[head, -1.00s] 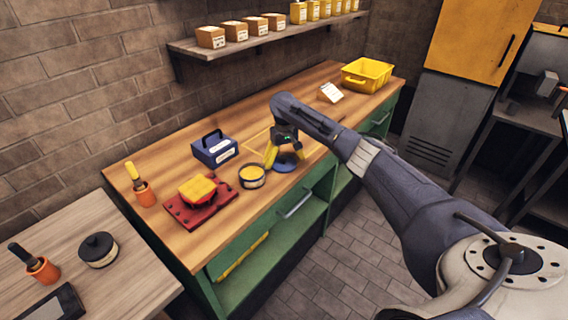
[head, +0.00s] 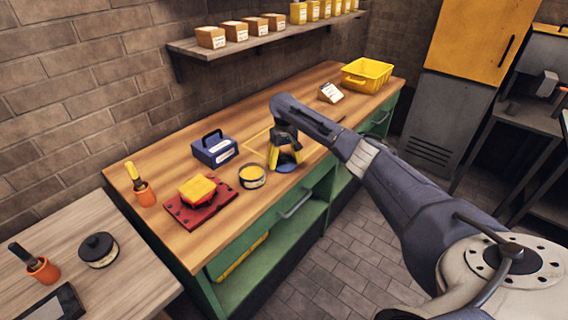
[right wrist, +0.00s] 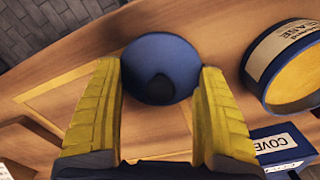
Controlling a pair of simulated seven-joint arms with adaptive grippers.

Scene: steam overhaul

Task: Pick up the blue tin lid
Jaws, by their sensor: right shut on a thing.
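The blue tin lid (head: 285,168) is a round blue disc with a dark knob, near the front edge of the wooden bench. My right gripper (head: 286,164) is over it, shut on the lid. In the right wrist view the lid (right wrist: 160,68) sits between the two yellow fingers (right wrist: 160,85), which lie against its sides. Whether the lid still touches the bench cannot be told. The open tin (head: 252,176) with yellow contents stands just left of the lid; it also shows in the right wrist view (right wrist: 283,65). My left gripper is not in view.
A blue box with a handle (head: 214,149) stands behind the tin. A red plate with a yellow-topped block (head: 199,196) lies to the left. A white card (head: 330,92) and a yellow bin (head: 367,74) are at the bench's far right end.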

